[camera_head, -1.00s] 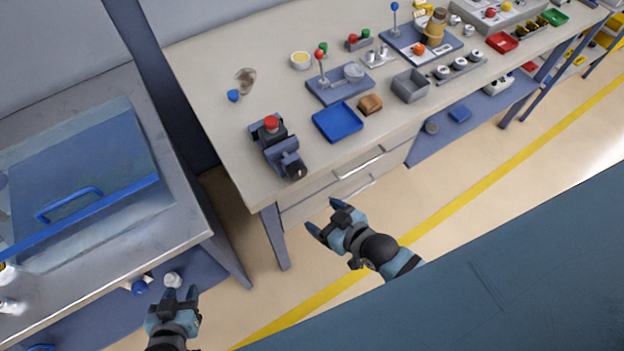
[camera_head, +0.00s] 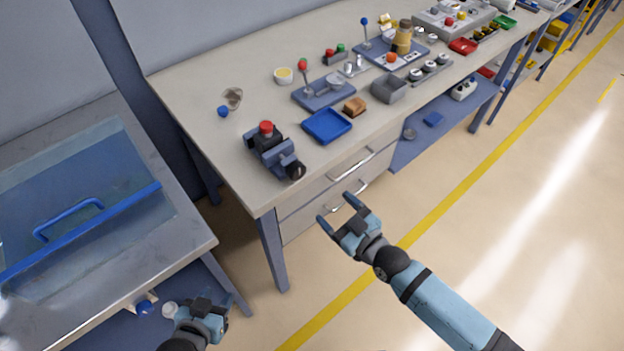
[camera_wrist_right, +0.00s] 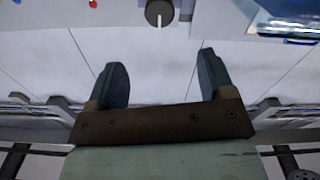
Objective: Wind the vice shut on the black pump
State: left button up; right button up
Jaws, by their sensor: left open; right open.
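The vice (camera_head: 272,152) stands at the near left corner of the workbench, a blue-grey body with a dark round knob (camera_head: 295,171) at its front end. A dark pump with a red cap (camera_head: 266,128) sits at the vice's far end; whether the jaws touch it I cannot tell. My right gripper (camera_head: 338,208) is open and empty, in front of the bench and below its top, to the right of the vice. In the right wrist view a round dark knob (camera_wrist_right: 159,13) shows beyond the open fingers. My left gripper (camera_head: 216,300) is open, low beside the left metal counter.
A blue tray (camera_head: 326,126) lies right of the vice, with a brown block (camera_head: 355,106) and a grey bin (camera_head: 388,88) beyond. Drawer handles (camera_head: 350,163) stick out of the bench front. A counter with a blue-handled lid (camera_head: 70,220) stands at left. The right floor is clear.

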aim_at(300, 174)
jog(key=p+x, duration=0.1)
jog(key=x, duration=1.2)
jog(key=shift+w+a, duration=0.2)
jog(key=shift+w, duration=0.15)
jog(key=c, duration=0.9)
